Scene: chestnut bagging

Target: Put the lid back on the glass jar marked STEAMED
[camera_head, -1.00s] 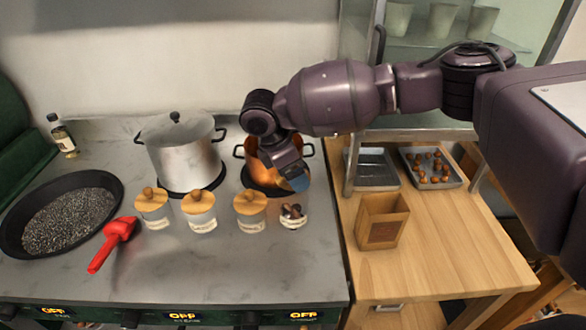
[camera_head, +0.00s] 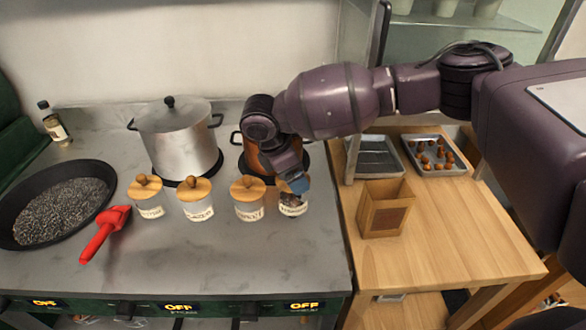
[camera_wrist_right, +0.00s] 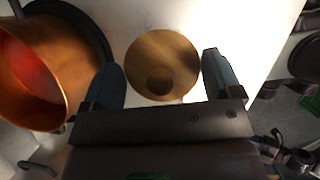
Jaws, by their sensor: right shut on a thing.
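A glass jar (camera_head: 293,207) with dark contents stands at the right end of a row of jars. Its label is too small to read surely, and my gripper partly covers its top. My right gripper (camera_head: 296,184) points down at this jar. In the right wrist view, my right gripper (camera_wrist_right: 164,82) is shut on a round wooden lid (camera_wrist_right: 180,60) with a knob, one finger on each side. The jar mouth is hidden under the lid in the wrist view. My left gripper is in no view.
Several lidded jars (camera_head: 248,205) stand left of it. A copper pot (camera_head: 253,160) is close behind, partly hidden by my arm. A steel pot (camera_head: 178,140), black pan (camera_head: 20,230) and red scoop (camera_head: 103,232) are left. A wooden box (camera_head: 384,212) is right. The front counter is clear.

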